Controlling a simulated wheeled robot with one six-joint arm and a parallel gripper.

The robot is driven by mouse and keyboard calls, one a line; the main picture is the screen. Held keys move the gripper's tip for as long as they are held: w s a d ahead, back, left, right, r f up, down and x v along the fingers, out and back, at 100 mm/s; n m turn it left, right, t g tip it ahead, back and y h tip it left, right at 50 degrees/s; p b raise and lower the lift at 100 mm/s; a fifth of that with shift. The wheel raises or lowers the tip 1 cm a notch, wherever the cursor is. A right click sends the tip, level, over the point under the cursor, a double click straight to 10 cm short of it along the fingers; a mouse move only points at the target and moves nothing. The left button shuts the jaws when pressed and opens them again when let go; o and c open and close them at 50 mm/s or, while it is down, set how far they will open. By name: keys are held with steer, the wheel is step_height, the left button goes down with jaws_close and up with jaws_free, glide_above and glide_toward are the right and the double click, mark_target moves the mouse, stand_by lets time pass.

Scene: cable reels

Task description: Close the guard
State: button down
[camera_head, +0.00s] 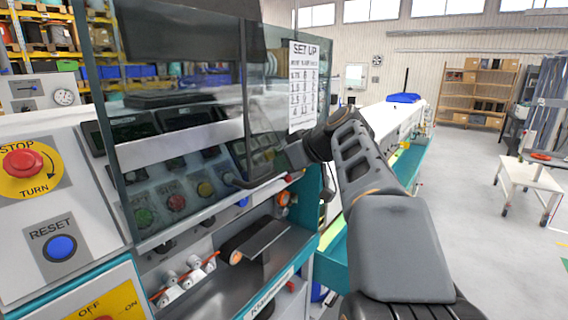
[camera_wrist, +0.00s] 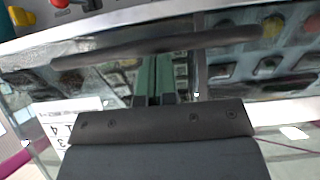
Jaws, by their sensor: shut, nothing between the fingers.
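The guard (camera_head: 185,112) is a clear panel in a dark frame on the front of the machine in the head view. It hangs over the panel of coloured buttons, and the rollers below its lower edge are uncovered. A dark bar handle (camera_head: 258,183) runs along its lower right part. The handle (camera_wrist: 110,55) crosses the wrist view from side to side. My gripper (camera_head: 285,160) is at the handle's right end in the head view. In the wrist view its green fingers (camera_wrist: 156,65) are shut and empty, their tips at the bar; whether they touch it is unclear.
A blue reset button (camera_head: 61,246) and a red stop knob (camera_head: 22,162) are on the machine face at left. White rollers (camera_head: 180,280) sit below the guard.

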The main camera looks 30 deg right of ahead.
steer(key=shift+f, duration=0.1)
step_height(320, 180, down, 38)
steer(key=b, duration=3.7)
